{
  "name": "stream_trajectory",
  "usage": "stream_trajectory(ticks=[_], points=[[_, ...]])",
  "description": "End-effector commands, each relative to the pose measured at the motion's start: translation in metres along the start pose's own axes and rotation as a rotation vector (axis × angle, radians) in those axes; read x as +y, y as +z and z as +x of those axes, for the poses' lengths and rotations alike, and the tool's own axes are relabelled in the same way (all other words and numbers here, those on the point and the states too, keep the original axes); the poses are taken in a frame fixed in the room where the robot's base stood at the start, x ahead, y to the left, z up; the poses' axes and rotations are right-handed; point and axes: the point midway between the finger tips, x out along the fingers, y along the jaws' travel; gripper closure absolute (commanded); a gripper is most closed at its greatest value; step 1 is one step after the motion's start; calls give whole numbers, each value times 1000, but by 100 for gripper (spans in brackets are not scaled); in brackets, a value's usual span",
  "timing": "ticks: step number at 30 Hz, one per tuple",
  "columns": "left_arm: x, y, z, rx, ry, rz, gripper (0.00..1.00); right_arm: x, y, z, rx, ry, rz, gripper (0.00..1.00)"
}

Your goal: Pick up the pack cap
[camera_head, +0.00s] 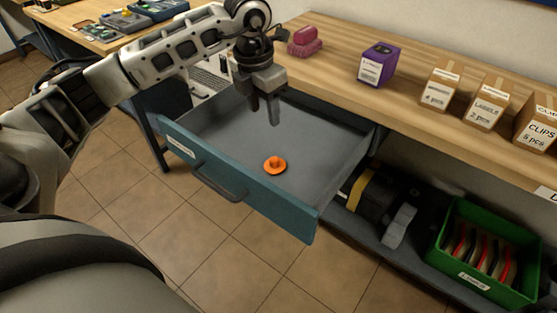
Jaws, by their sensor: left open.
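An orange cap (274,165), round with a raised knob, lies on the floor of the open drawer (225,175); it looks like the pack cap. My left gripper (264,116) points down over the back part of the drawer, behind and above the cap. It is open and empty, with its fingers apart from the cap. My right gripper is not in view.
The blue drawer has raised walls and a front handle (218,183). Cardboard boxes (441,86), a purple box (378,65) and a pink object (305,41) stand on the wooden bench. A green crate (487,255) sits on the lower shelf at right.

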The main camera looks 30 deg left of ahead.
Motion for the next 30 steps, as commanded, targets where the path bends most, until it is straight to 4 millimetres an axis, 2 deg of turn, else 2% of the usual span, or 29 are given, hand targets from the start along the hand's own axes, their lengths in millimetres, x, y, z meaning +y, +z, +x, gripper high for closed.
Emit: stream_trajectory(ticks=[9, 12, 20, 30], points=[[-2, -1, 67, 6, -2, 1, 52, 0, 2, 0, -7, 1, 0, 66], [-2, -1, 84, 5, -2, 1, 52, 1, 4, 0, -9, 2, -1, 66], [-3, 0, 104, 2, -2, 3, 52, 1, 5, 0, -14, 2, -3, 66], [-9, 0, 148, 1, -3, 2, 52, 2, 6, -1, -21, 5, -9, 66]])
